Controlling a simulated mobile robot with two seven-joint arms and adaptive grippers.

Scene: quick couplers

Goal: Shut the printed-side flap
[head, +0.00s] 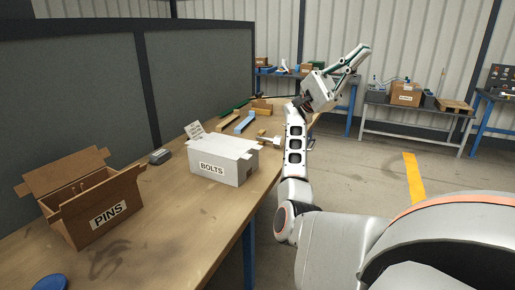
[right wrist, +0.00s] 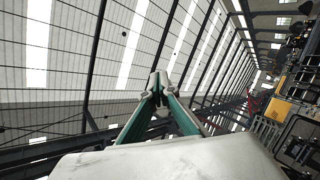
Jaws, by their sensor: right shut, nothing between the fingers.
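A white box labelled BOLTS (head: 222,166) stands on the wooden bench. A flap with printed lines (head: 194,130) sticks up at its back left. Another white flap juts out at its right end, and the rest of its top looks mostly covered. My right gripper (head: 362,50) is raised high to the right of the bench, well away from the box. Its fingers are shut and empty. My left gripper is not in view.
An open brown box labelled PINS (head: 107,213) stands at the bench's left. A small dark grey object (head: 160,156) lies between the boxes. A blue round thing (head: 49,283) is at the near edge. Blocks and a blue bar (head: 245,124) lie behind. A grey partition (head: 70,100) borders the bench.

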